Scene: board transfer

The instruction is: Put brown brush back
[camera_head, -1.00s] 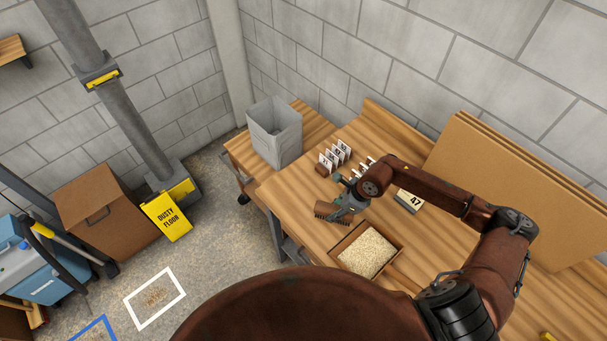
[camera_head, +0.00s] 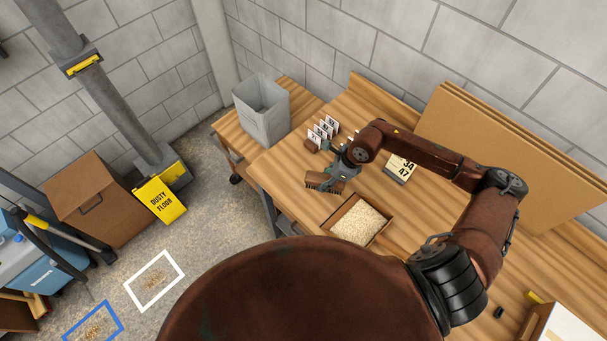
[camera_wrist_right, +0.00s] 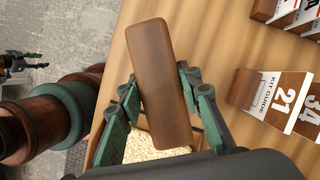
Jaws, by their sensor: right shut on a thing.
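The brown brush (camera_head: 323,182) is held in my right gripper (camera_head: 342,172) above the wooden bench, left of the tray of granules. In the right wrist view the brush's smooth brown block (camera_wrist_right: 158,75) lies between the two green-sided fingers of the right gripper (camera_wrist_right: 165,95), which is shut on it. Its bristles show in the head view, facing down toward the bench; I cannot tell whether they touch it. My left gripper is outside the head view; a small dark jointed part at the left edge of the right wrist view may be it, but this is unclear.
A wooden tray (camera_head: 386,236) of pale granules sits close to the brush. Numbered cards (camera_head: 322,131) stand behind it, with more cards (camera_head: 399,168) beyond my forearm. A grey bin (camera_head: 262,112) stands at the bench's left. Brown boards (camera_head: 510,150) lean behind. Bare bench lies left of the tray.

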